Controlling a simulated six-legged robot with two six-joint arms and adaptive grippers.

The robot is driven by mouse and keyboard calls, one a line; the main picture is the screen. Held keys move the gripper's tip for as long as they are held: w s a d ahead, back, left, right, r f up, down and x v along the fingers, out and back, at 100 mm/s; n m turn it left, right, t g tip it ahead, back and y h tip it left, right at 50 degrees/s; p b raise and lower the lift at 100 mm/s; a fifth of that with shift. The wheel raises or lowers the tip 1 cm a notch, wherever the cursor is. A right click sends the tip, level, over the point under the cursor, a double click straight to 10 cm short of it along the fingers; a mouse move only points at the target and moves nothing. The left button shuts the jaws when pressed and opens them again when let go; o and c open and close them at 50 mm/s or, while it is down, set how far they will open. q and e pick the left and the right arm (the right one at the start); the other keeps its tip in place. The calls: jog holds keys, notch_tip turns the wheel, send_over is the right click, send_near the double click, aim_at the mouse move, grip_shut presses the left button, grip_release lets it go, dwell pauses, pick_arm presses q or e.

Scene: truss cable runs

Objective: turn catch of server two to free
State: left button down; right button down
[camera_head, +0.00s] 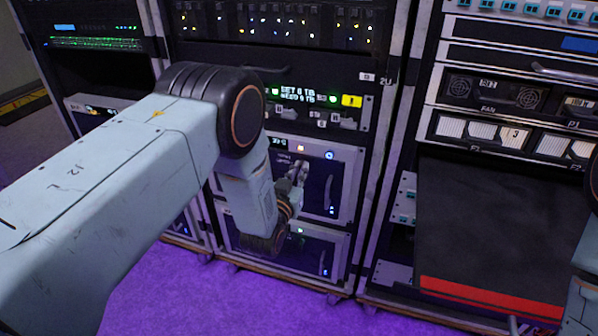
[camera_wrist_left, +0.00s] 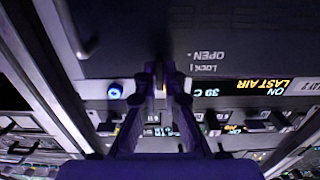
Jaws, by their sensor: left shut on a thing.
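The upper server (camera_head: 343,177) in the lower part of the middle rack has a dark face, a pale frame, a blue light and a curved handle. I cannot read its number. My left gripper (camera_head: 299,172) is at this face, left of the handle. In the left wrist view the fingers of my left gripper (camera_wrist_left: 164,78) come together at the face, shut on the small catch, which they mostly hide. Upside-down OPEN and LOCK labels (camera_wrist_left: 207,62) stand beside the fingertips. I cannot tell which way the catch points. My right gripper is out of view.
A second server (camera_head: 315,252) sits just below, partly behind my left arm. Above is a unit with a lit display (camera_head: 297,93). The right rack holds fan units (camera_head: 490,93) and a dark shelf with a red front edge (camera_head: 490,297). Purple floor (camera_head: 215,310) lies clear in front.

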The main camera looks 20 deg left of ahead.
pick_arm(q)
jog(key=shift+r+n, duration=0.1)
jog(key=shift+n, duration=0.2)
jog(key=shift+a+f+n+p, duration=0.15)
jog(key=shift+n+p, duration=1.05)
jog(key=shift+n, duration=3.05)
jog(key=shift+a+f+n+p, duration=0.1)
jog(key=shift+n+p, duration=1.05)
jog(key=shift+n, duration=3.4)
jog(key=c, duration=1.5)
grip_release()
jog(key=shift+o, duration=0.2)
jog(key=shift+s, duration=0.1)
